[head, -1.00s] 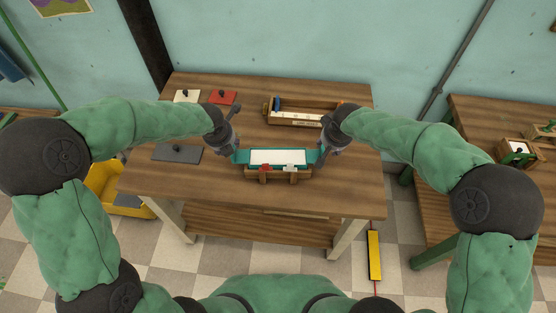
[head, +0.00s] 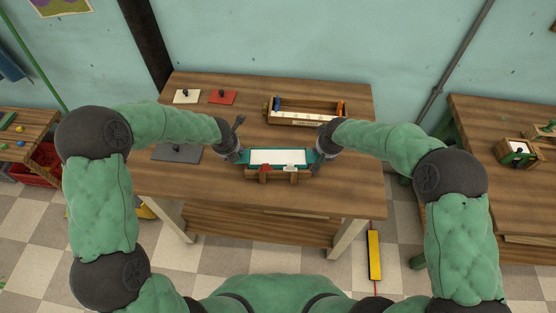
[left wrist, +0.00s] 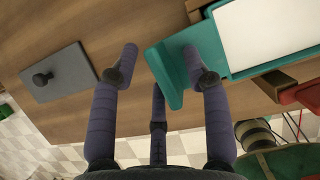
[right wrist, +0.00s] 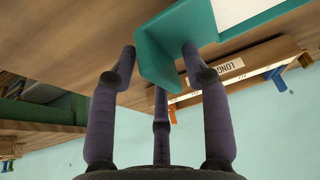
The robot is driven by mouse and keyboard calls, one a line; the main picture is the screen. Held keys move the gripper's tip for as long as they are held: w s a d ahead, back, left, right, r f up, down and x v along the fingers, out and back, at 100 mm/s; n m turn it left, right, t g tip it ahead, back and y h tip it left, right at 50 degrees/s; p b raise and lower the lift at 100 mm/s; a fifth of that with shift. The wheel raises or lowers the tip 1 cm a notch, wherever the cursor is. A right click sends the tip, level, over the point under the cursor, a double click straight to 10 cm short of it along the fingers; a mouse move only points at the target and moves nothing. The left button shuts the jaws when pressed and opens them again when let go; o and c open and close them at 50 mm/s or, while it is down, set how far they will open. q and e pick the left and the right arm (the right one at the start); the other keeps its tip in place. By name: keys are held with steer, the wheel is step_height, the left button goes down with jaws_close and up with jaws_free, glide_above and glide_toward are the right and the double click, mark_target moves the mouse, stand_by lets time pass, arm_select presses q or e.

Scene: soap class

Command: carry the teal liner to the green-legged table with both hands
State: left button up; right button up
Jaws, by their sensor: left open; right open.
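The teal liner (head: 246,158) holds a flat white slab (head: 278,157) and sits in a wooden mould frame (head: 277,175) at the middle of the near table. My left gripper (head: 238,156) is at its left end and my right gripper (head: 316,157) at its right end. In the left wrist view, a teal end tab (left wrist: 165,70) lies between the open fingers (left wrist: 160,60). In the right wrist view, the other end tab (right wrist: 172,42) lies between the open fingers (right wrist: 158,60). The green-legged table (head: 485,110) stands at the right.
A wooden tool box (head: 305,112) stands behind the liner. A white plate (head: 187,96), a red plate (head: 222,97) and a grey plate (head: 176,153) lie at the left. A small wooden box (head: 516,152) is on the green-legged table. A yellow-black bar (head: 374,256) lies on the floor.

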arm_select(q)
jaws_close()
arm_select(e)
jaws_close()
arm_select(q)
steer(key=shift+r, duration=0.15)
arm_select(e)
steer(key=shift+r, duration=0.2)
